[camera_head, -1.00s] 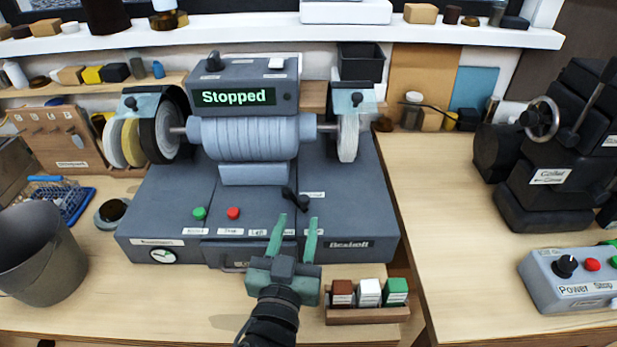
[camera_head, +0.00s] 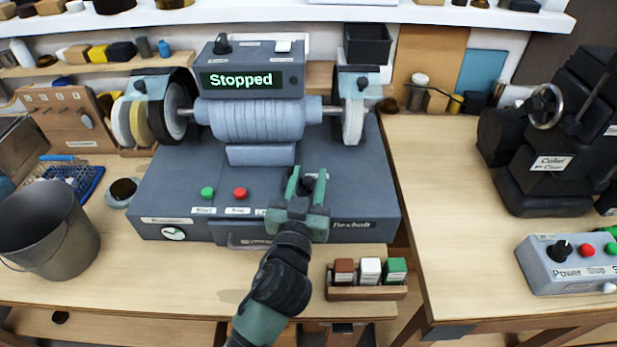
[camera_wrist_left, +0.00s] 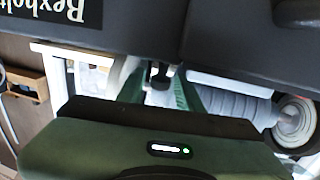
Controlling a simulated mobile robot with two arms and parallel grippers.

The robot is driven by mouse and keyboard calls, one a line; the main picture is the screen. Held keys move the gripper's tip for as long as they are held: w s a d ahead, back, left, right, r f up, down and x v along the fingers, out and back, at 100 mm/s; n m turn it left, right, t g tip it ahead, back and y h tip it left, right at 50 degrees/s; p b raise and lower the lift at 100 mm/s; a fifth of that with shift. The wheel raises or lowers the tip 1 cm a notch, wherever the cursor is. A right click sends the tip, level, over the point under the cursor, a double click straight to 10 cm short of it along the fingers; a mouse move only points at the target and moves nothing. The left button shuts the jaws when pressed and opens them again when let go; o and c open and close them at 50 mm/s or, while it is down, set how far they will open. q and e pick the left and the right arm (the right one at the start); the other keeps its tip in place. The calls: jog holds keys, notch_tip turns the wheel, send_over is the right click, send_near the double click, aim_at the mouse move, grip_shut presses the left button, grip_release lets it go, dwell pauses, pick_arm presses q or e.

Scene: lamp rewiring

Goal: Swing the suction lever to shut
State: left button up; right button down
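The suction lever (camera_head: 308,184) is a small black handle on the front right of the grey grinder's base (camera_head: 365,190). My left gripper (camera_head: 308,172) is open, and its two green fingers stand one on each side of the lever. I cannot tell whether either finger touches it. In the left wrist view a small dark piece that looks like the lever (camera_wrist_left: 160,74) shows between the spread fingers. The labels by the lever are largely hidden by the gripper. My right gripper is not in view.
The grinder's display (camera_head: 240,80) reads "Stopped". Green (camera_head: 207,193) and red (camera_head: 240,193) buttons sit left of the gripper. A rack of small blocks (camera_head: 367,293) stands in front of the base at right. A grey bucket (camera_head: 45,230) is at left.

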pick_arm(q)
grip_shut()
dwell(1.2)
